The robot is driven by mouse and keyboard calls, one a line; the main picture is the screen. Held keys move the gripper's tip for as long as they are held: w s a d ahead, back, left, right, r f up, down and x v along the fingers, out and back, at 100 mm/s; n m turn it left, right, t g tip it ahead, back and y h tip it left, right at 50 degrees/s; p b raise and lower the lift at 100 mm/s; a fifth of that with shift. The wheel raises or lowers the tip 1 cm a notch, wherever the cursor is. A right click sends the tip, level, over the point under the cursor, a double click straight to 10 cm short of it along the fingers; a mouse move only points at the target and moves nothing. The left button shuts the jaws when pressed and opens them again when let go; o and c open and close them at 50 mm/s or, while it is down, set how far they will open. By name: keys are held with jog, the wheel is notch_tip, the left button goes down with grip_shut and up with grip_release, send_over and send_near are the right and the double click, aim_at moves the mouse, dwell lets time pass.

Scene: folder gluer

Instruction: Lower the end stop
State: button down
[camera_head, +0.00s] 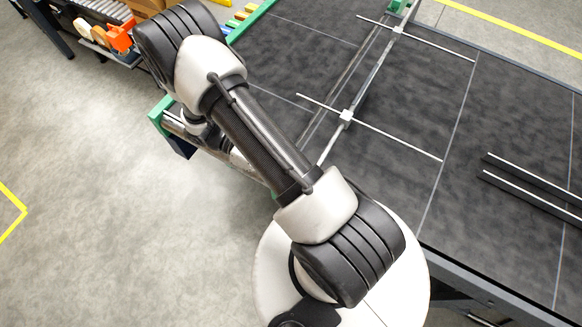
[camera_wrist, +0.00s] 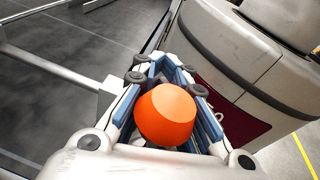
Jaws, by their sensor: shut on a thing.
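In the wrist view, my gripper (camera_wrist: 167,84) is shut on a rounded orange knob (camera_wrist: 166,117), with blue-lined fingers on either side of it. I cannot tell what the knob is fixed to, since its underside and the far fingertips hide it. No part in view can be clearly identified as the end stop. In the head view my arm crosses the picture and hides the gripper and the knob.
A dark table (camera_head: 400,110) has thin rods and a long metal rail with a white block (camera_head: 346,117). Green frame parts (camera_head: 160,117) edge it at left. Open floor (camera_head: 90,200) lies at left.

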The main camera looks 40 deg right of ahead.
jog(key=shift+f, duration=0.1)
jog(key=c, duration=1.6)
grip_release()
jog(key=shift+o, duration=0.2)
jog(key=v, duration=1.2)
